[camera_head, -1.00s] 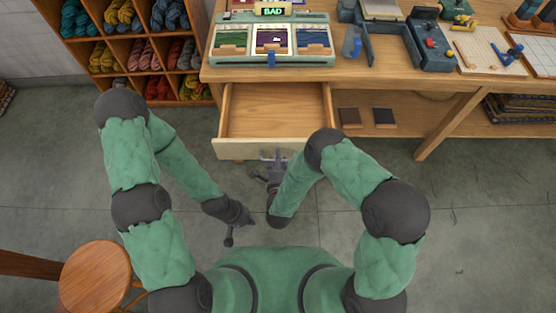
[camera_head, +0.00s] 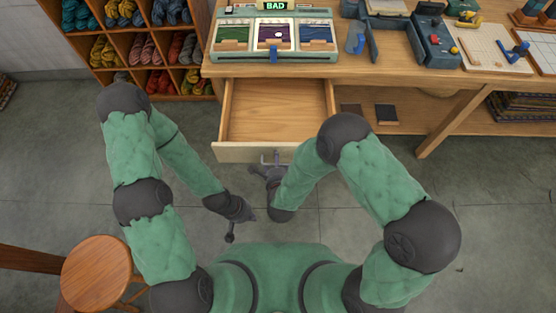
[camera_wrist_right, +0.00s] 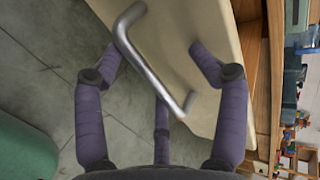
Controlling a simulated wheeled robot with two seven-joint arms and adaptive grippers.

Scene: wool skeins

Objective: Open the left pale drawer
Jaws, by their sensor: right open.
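The pale drawer (camera_head: 270,105) under the table's left part is pulled out and its inside looks empty. Its front (camera_head: 235,152) carries a metal bar handle (camera_head: 268,158). In the right wrist view the handle (camera_wrist_right: 155,68) crosses between the spread fingers of my right gripper (camera_wrist_right: 155,58), close to the pale drawer front (camera_wrist_right: 205,25). That gripper is open and not closed on the handle. In the head view my right gripper (camera_head: 260,172) is just in front of the handle. My left gripper (camera_head: 231,236) hangs over the floor left of it, apart from the drawer; its jaws are unclear.
A wooden shelf with wool skeins (camera_head: 145,45) stands left of the table (camera_head: 350,72). A device with a "BAD" sign (camera_head: 275,38) is on the table above the drawer. A round stool (camera_head: 96,272) stands at the lower left. Floor in front of the drawer is free.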

